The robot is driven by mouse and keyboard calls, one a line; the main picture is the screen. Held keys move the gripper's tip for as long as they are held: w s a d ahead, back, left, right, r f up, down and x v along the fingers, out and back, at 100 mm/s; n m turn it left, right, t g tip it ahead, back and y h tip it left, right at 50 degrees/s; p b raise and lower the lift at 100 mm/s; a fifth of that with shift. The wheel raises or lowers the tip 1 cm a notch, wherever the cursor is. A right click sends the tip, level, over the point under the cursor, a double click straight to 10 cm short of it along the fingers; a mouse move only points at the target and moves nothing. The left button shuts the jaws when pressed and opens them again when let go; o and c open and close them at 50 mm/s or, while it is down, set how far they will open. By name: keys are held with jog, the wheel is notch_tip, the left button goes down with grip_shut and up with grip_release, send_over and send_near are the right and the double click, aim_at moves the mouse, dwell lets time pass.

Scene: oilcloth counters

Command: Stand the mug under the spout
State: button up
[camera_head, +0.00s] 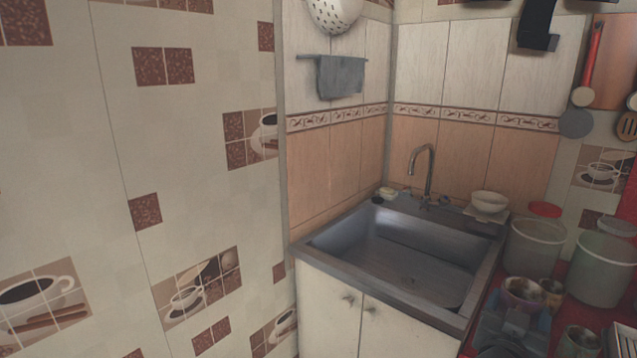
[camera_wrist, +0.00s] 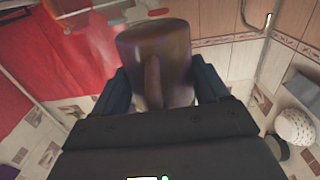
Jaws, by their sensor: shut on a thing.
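The mug (camera_wrist: 155,48) is dull brown-purple. In the wrist view it sits between the fingers of my gripper (camera_wrist: 163,88), which is shut on it, with the handle toward the camera. The spout is the curved metal tap (camera_head: 429,168) at the back of the sink (camera_head: 400,258) in the head view. The basin under the spout looks empty.
A white bowl (camera_head: 489,201) stands right of the tap. Tubs (camera_head: 534,247) and small vessels crowd the red counter right of the sink. A grey cloth (camera_head: 341,76) hangs on the wall rail. A tiled wall (camera_head: 190,120) bounds the left side.

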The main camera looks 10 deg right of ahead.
jog(key=shift+w+a+f+n+t+y, duration=0.1)
jog(key=shift+a+f+n+t+y, duration=0.1)
jog(key=shift+f+n+t+y, duration=0.15)
jog(key=shift+s+a+f+n+t+y, duration=0.55)
jog(key=shift+a+f+n+t+y, duration=1.7)
jog(key=shift+a, duration=3.05)
jog(key=shift+s+a+f+n+t+y, duration=0.5)
jog(key=shift+a+f+n+t+y, duration=0.5)
jog(key=shift+a+f+n+y, duration=3.05)
notch_tip(320, 180, down, 9)
jog(key=s+a+m+y, duration=0.1)
jog(key=s+a+m, duration=0.1)
jog(key=shift+s+a+m, duration=0.2)
jog(key=shift+a+m, duration=0.05)
jog(key=shift+m, duration=0.1)
